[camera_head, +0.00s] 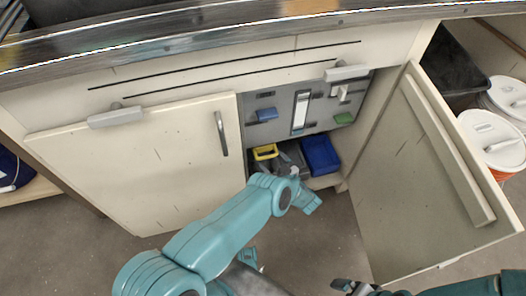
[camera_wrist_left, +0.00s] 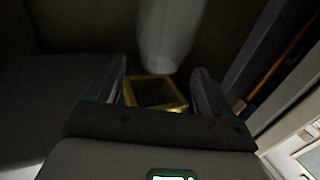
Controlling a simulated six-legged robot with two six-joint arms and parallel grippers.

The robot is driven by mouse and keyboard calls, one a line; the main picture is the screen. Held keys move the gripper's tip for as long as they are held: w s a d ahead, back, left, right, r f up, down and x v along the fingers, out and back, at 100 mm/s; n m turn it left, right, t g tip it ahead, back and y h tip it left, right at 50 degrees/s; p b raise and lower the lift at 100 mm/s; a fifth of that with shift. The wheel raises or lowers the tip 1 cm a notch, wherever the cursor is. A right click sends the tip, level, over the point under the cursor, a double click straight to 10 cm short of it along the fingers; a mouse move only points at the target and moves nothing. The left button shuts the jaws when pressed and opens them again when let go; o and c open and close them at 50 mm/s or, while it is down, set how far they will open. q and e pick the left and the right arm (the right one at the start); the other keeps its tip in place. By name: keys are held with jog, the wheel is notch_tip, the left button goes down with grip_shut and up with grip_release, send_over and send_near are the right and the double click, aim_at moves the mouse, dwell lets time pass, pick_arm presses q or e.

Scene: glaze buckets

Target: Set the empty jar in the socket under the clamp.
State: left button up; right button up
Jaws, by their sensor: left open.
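My left gripper (camera_head: 287,158) reaches into the open cabinet. In the left wrist view its two fingers (camera_wrist_left: 158,66) are apart, with a gap between them. A yellow square frame (camera_wrist_left: 155,92) with a dark opening shows between and beyond the fingers; it also shows in the head view (camera_head: 265,152), just left of the gripper. A pale, translucent rounded object (camera_wrist_left: 168,35) stands behind the frame, probably the jar; I cannot tell whether it touches anything. I cannot pick out the clamp with certainty. My right gripper (camera_head: 353,287) is at the bottom edge, outside the cabinet.
A blue bin (camera_head: 320,155) stands right of my left gripper. A grey panel (camera_head: 285,108) with blue, white and green fittings is on the cabinet's back. The right door (camera_head: 425,180) is open; the left door (camera_head: 140,165) is shut. White-lidded buckets (camera_head: 495,138) stand at right.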

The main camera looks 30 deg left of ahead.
pick_arm(q)
jog(key=v, duration=0.6)
jog(key=shift+s+d, duration=0.15)
jog(key=shift+d, duration=0.15)
